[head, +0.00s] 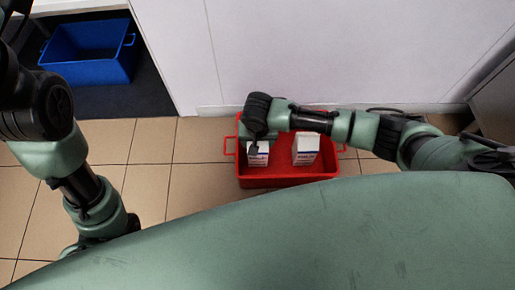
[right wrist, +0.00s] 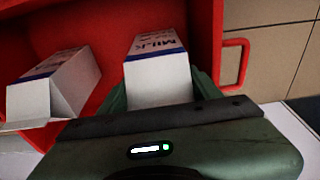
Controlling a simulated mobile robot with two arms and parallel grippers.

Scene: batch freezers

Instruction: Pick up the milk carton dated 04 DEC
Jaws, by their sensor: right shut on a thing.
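Two white milk cartons with blue print stand in a red crate (head: 290,182) on the floor. My right gripper (head: 254,148) reaches down into the crate at the left carton (head: 259,159). In the right wrist view its fingers (right wrist: 160,84) are shut on the sides of this carton (right wrist: 155,62), whose word MILK shows. The other carton (head: 305,149) stands apart to its right in the head view, and on the left in the right wrist view (right wrist: 60,80). I cannot read a date on either carton. My left arm shows, but its gripper is hidden.
The crate has a red handle (right wrist: 236,60) close beside the held carton. A white panel (head: 340,60) rises just behind the crate. A blue bin (head: 90,65) stands in a dark recess at the upper left. The tiled floor left of the crate is clear.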

